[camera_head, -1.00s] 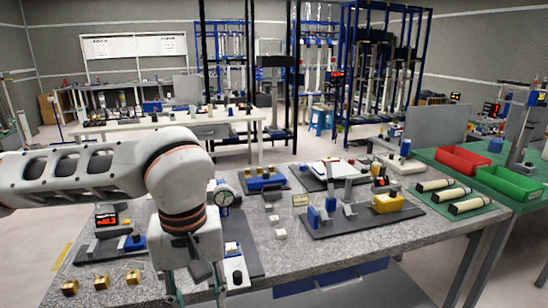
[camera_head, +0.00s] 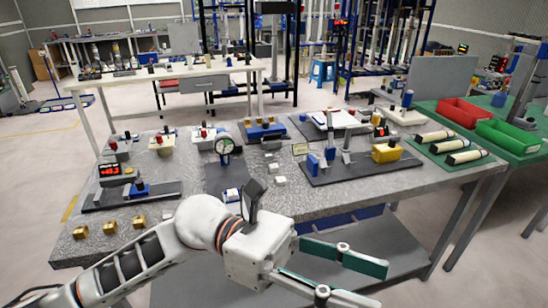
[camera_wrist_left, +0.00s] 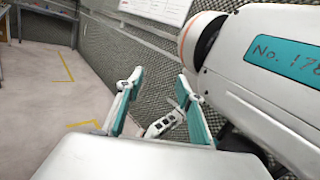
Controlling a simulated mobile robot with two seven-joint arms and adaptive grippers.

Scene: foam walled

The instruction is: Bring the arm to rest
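My left arm comes in from the bottom left of the head view, low in front of the grey workbench (camera_head: 225,278). My left gripper (camera_head: 380,286) points to the lower right, its two green-padded fingers spread apart with nothing between them. In the left wrist view the same gripper (camera_wrist_left: 158,80) shows a clear gap between its fingers, with wall and floor behind. My right gripper is in neither view.
The grey speckled bench top (camera_head: 310,203) holds gauges, brass blocks (camera_head: 110,226) and a dark fixture plate with a yellow block (camera_head: 386,153). A green table with a red bin (camera_head: 463,112) and green bin (camera_head: 508,136) adjoins at the right.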

